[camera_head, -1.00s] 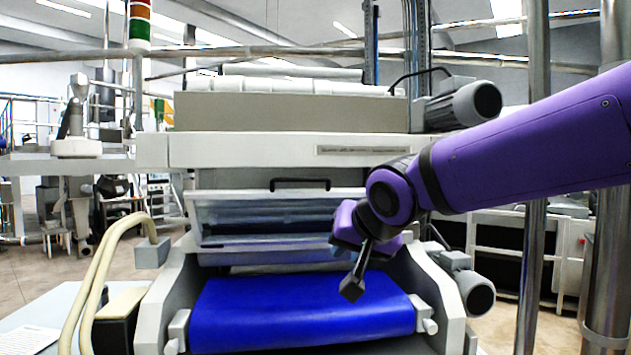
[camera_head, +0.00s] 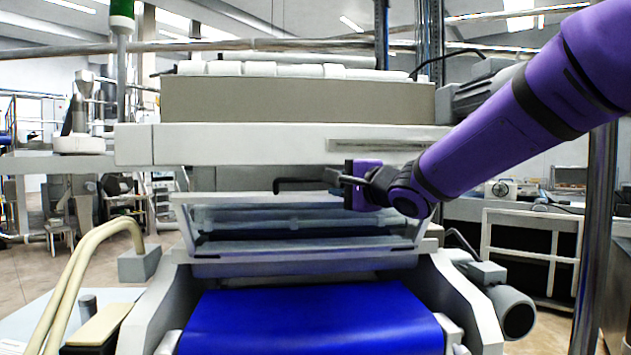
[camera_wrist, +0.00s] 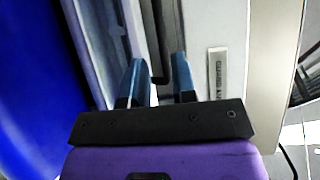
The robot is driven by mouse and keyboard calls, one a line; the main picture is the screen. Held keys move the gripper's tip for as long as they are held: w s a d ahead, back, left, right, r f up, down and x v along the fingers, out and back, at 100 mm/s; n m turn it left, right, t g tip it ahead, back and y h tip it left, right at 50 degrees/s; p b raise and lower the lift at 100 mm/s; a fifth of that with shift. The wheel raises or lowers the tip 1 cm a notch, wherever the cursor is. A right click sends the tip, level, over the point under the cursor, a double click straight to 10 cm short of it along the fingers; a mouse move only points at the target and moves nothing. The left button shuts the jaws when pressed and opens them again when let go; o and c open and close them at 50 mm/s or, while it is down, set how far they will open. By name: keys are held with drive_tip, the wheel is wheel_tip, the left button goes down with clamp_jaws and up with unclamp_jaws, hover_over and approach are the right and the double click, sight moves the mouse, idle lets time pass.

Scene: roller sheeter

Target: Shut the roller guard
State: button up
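The roller guard (camera_head: 310,197) is a clear panel in a pale frame above the blue belt (camera_head: 310,320). Its top edge looks tipped out towards me, with a gap to the machine behind. A black bar handle (camera_head: 292,185) runs along its top edge. My gripper (camera_head: 338,178) is at the right end of this handle. In the wrist view, the two fingers of my gripper (camera_wrist: 160,70) are apart, with the black handle (camera_wrist: 152,45) between them. I cannot tell whether either finger touches it.
The machine's pale crossbeam (camera_head: 240,146) runs just above the guard. Motors stand at the upper right and at the lower right (camera_head: 512,312). Beige hoses (camera_head: 75,265) curve at the left. A steel post (camera_head: 597,235) stands at the right.

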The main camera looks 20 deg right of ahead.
sight(310, 181)
drive_tip(key=x, duration=1)
drive_tip(key=shift+w+f, duration=0.1)
drive_tip(key=shift+w, duration=0.1)
clamp_jaws()
